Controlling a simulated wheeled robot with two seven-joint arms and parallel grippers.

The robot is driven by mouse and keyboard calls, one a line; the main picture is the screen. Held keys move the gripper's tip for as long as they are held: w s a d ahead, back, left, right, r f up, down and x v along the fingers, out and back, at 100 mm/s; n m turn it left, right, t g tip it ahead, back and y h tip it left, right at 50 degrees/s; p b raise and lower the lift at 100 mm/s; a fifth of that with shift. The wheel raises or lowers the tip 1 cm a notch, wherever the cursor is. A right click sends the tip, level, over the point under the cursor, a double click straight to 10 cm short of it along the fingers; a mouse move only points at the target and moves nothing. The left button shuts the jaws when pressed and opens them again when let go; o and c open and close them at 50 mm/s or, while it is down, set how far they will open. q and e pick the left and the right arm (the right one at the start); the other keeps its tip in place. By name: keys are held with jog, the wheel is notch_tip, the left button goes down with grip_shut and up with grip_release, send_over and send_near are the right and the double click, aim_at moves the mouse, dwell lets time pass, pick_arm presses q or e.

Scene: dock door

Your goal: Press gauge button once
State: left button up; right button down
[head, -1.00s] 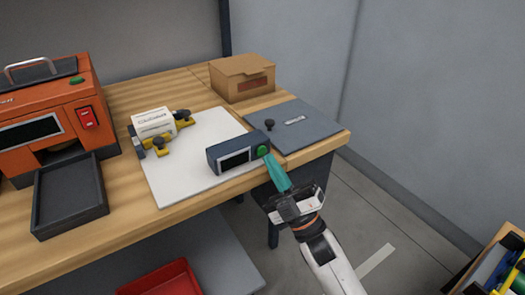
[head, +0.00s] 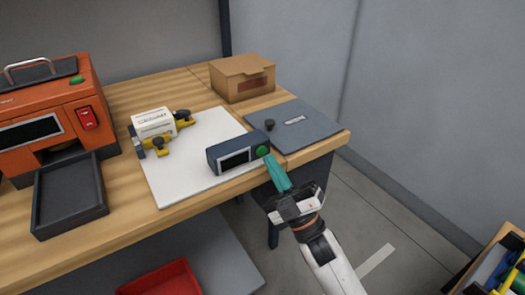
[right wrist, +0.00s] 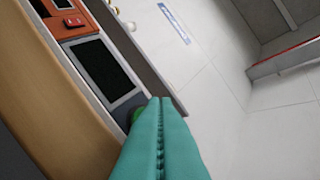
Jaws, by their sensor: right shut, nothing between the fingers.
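The gauge (head: 232,154) is a dark blue box with a black screen, standing near the front edge of the bench on a white mat. Its round green button (head: 263,151) is on the front, right of the screen. My right gripper (head: 268,158) is shut and empty, its teal fingertips at the button's lower right, touching or very close; I cannot tell which. In the right wrist view the fingertips (right wrist: 161,100) cover most of the button (right wrist: 134,115), beside the dark gauge screen (right wrist: 100,72). My left gripper is not in view.
On the wooden bench (head: 110,213), a white labelled block with yellow clamps (head: 153,122) sits behind the gauge. An orange machine (head: 45,115) with a dark tray (head: 70,195) is at left. A cardboard box (head: 242,78) and a blue-grey plate (head: 300,133) are at the back right.

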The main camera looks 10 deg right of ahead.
jog(key=shift+w, duration=0.15)
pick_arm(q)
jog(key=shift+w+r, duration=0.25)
pick_arm(e)
jog(key=shift+w+a, duration=0.15)
jog(key=shift+w, duration=0.1)
dwell(0.3)
